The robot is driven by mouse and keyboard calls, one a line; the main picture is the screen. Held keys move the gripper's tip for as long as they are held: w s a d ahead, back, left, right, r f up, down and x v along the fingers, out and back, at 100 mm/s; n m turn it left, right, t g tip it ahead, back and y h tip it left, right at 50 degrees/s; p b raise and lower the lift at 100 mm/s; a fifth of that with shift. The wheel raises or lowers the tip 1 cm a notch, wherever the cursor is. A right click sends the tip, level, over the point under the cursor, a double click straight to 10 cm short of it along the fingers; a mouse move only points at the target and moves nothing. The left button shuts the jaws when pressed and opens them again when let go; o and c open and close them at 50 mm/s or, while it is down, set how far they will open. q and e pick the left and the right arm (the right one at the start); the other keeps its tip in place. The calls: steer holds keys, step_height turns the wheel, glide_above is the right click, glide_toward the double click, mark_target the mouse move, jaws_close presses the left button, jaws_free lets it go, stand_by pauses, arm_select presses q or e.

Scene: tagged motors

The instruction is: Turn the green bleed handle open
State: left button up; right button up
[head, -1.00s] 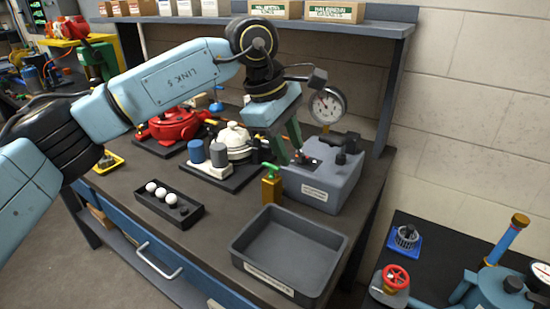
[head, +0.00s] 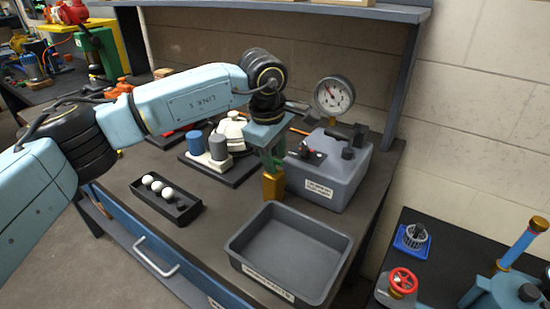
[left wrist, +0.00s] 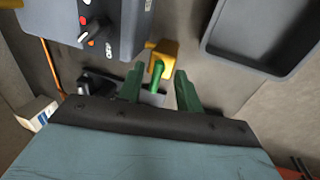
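The brass-yellow bleed valve (head: 273,187) stands on the bench in front of the grey gauge box (head: 330,175), beside the grey tray. Its green handle (left wrist: 157,72) shows in the left wrist view, pointing from the yellow valve body (left wrist: 164,58) back toward my wrist. My left gripper (head: 271,162) is right above the valve in the head view and largely covers the handle there. In the left wrist view its green fingers (left wrist: 160,76) are apart, one on each side of the handle, with gaps visible. My right gripper is not in view.
An empty grey tray (head: 244,248) lies in front of the valve. A pressure gauge (head: 334,96) rises behind the box. A black holder (head: 183,213) with white balls and a motor unit with blue and grey cylinders (head: 218,147) stand to the left.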

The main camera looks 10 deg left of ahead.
arm_select(q)
steer(key=shift+w+f, duration=0.15)
steer(key=shift+f, duration=0.35)
jaws_close()
